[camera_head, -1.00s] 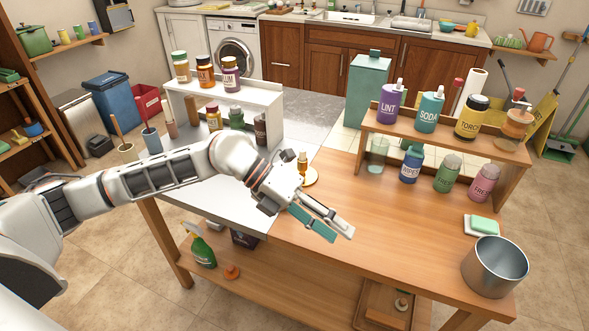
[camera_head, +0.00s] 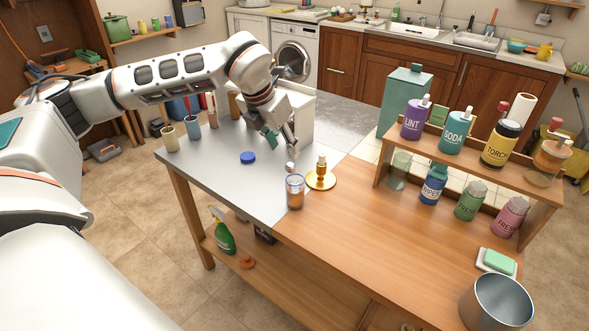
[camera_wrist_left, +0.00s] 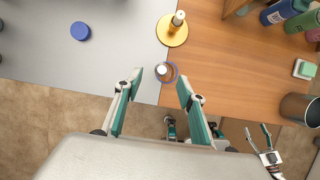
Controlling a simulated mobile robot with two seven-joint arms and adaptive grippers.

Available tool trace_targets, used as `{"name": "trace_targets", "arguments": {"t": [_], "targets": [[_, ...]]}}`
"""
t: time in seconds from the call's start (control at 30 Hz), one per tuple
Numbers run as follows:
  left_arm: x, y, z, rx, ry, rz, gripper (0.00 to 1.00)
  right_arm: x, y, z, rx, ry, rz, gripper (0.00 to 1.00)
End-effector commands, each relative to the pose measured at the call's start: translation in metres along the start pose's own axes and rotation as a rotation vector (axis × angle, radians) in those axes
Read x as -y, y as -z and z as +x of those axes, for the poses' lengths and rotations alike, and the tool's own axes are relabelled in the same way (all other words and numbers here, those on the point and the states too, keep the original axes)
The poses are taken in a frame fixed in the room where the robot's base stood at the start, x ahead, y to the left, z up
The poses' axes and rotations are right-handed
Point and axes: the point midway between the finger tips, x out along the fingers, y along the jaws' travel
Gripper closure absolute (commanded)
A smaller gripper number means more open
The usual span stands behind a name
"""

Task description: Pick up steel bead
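I cannot make out the steel bead for certain. A small pale silvery thing (camera_head: 290,167) shows just behind the rim of a clear glass (camera_head: 295,192) with amber-brown contents, at the steel and wood seam. In the left wrist view a pale round spot (camera_wrist_left: 162,70) shows at the glass (camera_wrist_left: 173,74); I cannot tell whether it is inside. My left gripper (camera_head: 281,143) is open and empty, pointing down above the steel top, behind and above the glass. Its fingers (camera_wrist_left: 159,82) frame the glass in the left wrist view. My right gripper (camera_wrist_left: 259,131) is open at lower right there.
A brass candlestick (camera_head: 321,175) stands close right of the glass. A blue lid (camera_head: 248,157) lies to its left. A wooden riser (camera_head: 462,150) with bottles and a metal pot (camera_head: 497,303) are at right. The front wood surface is clear.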

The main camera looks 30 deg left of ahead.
Motion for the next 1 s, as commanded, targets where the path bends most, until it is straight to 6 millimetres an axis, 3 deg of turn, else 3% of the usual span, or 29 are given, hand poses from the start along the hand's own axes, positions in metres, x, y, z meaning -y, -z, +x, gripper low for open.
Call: {"name": "trace_targets", "arguments": {"t": [0.5,0.8,0.83,0.93,1.0], "targets": [[0.006,0.004,0.063,-0.002,0.003,0.001,0.6,0.003,0.004,-0.001,-0.002,0.001,0.009,0.42],[0.005,0.004,0.069,-0.001,0.003,0.0,0.6,0.002,0.003,-0.001,-0.002,0.001,0.006,0.42],[0.005,0.004,0.069,-0.001,0.003,0.0,0.63,0.002,0.003,-0.001,-0.001,0.001,0.006,0.42],[0.005,0.004,0.068,-0.001,0.003,0.0,0.89,0.002,0.003,-0.001,-0.001,0.001,0.005,0.42],[0.005,0.004,0.068,-0.001,0.003,0.0,0.92,0.002,0.003,-0.001,-0.001,0.001,0.005,0.42]]}}
